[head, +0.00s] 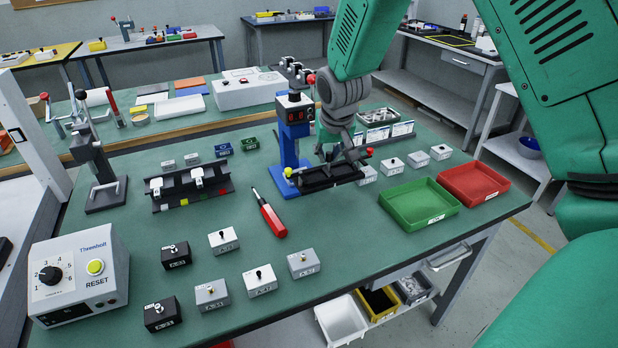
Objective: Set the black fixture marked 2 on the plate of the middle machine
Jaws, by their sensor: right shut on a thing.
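The middle machine (293,118) is a blue upright press with a black head and a red display, standing near the middle of the green table. Its blue base plate (284,186) shows at the left of a black tray-like fixture (318,182). My right gripper (340,166) reaches down from above and is shut on this fixture at its back side. The fixture lies over or just above the plate; I cannot tell whether it touches. Its number is not readable. The gripper hides part of it. My left gripper is out of view.
A red-handled screwdriver (270,218) lies in front of the machine. Another black fixture (188,190) with coloured marks stands to the left. Green (419,204) and red (474,184) trays are at the right. Several small blocks and a control box (79,275) fill the front left.

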